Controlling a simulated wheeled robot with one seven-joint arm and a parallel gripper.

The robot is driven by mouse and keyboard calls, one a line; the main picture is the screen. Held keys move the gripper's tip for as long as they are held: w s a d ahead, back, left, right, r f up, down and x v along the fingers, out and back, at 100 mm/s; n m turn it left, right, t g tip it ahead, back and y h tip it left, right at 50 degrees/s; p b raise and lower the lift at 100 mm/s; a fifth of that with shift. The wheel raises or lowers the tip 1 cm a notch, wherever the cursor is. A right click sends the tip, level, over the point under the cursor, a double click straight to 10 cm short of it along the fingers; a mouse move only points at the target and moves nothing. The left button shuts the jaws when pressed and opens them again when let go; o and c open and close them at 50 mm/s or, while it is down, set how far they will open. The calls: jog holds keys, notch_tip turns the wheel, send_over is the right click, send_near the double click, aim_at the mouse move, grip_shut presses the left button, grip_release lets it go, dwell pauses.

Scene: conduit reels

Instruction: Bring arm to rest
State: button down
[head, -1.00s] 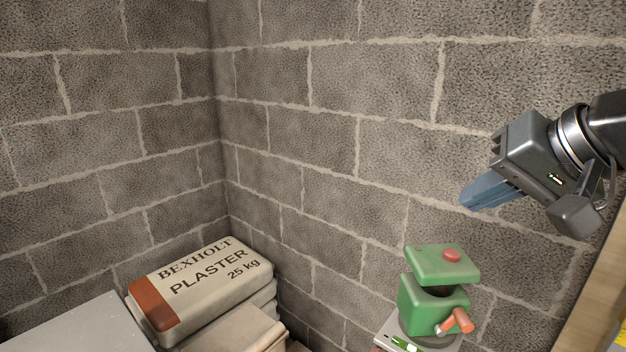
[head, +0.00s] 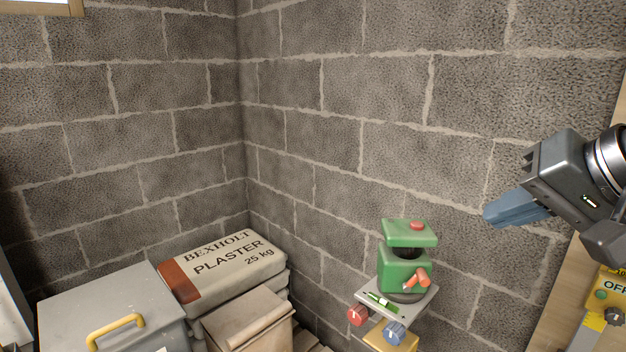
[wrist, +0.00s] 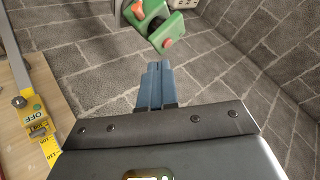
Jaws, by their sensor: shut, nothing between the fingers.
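My gripper (head: 497,216) is at the right of the head view, in the air in front of the block wall. Its blue fingers are shut together with nothing between them. In the wrist view the shut fingers (wrist: 157,72) point away from the camera. A green device with a red button on its raised top (head: 409,234) and an orange handle stands on a grey plate, left of and below my gripper. It also shows at the top of the wrist view (wrist: 160,25), apart from the fingertips.
Stacked plaster bags (head: 224,268) lie in the corner, beside a grey box with a yellow handle (head: 115,318). Red and blue knobs (head: 394,333) sit below the plate. A wooden board with a yellow OFF device (head: 611,292) is at right. The air before the wall (head: 330,140) is clear.

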jog(key=a+f+m+t+y, duration=0.2)
jog(key=a+f+t+y, duration=0.3)
jog(key=a, duration=0.4)
jog(key=s+d+f+m+t+h, duration=0.1)
jog(key=s+f+m+t+h, duration=0.35)
jog(key=s+f, duration=0.75)
jog(key=s+d+f+n+g+h, duration=0.1)
jog(key=s+d+f+n, duration=0.1)
jog(key=s, duration=0.6)
jog(key=s+d+f+n+g+h, duration=0.1)
jog(key=s+d+f+n+h, duration=0.1)
jog(key=s+n, duration=0.3)
jog(key=s+d+f+n+g+h, duration=0.1)
jog(key=s+d+f+n, duration=0.1)
jog(key=s, duration=1)
jog(key=shift+d+f+n, duration=0.3)
jog(key=shift+f+n, duration=0.3)
jog(key=shift+n, duration=0.35)
jog(key=shift+s+g, duration=0.1)
jog(key=shift+g, duration=0.15)
